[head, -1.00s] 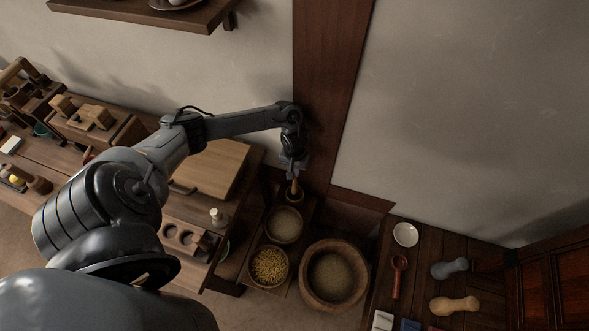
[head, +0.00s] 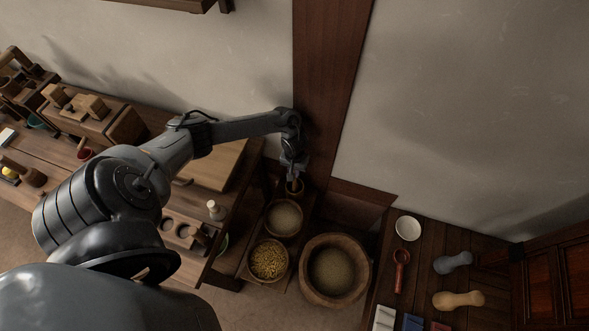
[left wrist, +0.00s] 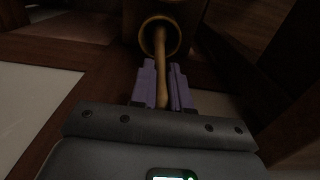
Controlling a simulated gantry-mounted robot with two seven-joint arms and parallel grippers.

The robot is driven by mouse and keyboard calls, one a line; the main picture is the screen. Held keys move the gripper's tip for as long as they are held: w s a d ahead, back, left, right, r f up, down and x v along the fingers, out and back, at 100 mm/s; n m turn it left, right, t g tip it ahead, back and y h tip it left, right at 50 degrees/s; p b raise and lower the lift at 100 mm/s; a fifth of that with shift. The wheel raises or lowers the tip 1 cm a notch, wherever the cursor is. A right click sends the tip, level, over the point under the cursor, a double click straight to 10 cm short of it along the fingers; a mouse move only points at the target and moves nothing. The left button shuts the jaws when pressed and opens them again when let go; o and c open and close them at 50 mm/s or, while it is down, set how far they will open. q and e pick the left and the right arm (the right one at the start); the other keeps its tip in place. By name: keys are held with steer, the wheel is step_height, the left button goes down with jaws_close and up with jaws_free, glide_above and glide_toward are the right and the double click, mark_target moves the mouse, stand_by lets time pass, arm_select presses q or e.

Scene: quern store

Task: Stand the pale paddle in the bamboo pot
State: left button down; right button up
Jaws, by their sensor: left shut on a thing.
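My left gripper (head: 292,174) is at the back, just above the bamboo pot (head: 294,188). In the left wrist view, the gripper's purple fingers (left wrist: 163,82) are shut on the pale paddle (left wrist: 162,70), a thin tan stick between them. The paddle's far end reaches into the round mouth of the bamboo pot (left wrist: 177,40). How deep the end goes is hidden inside the dark pot. In the head view the gripper covers most of the paddle. My right gripper is not in view.
A pale grain bowl (head: 284,218), a yellow grain bowl (head: 268,260) and a large wooden basin (head: 309,281) stand in front of the pot. A wooden post (head: 330,90) rises close behind the gripper. A bench (head: 226,213) is left, a dark table (head: 425,262) right.

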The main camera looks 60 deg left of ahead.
arm_select(q)
steer(key=shift+f, duration=0.15)
steer(key=c, duration=1)
jaws_free()
step_height(320, 180, up, 10)
steer(key=p, duration=1.1)
steer(key=shift+f+p, duration=0.25)
steer(key=shift+p, duration=0.1)
steer(key=shift+r+p, duration=0.65)
steer(key=shift+p, duration=0.2)
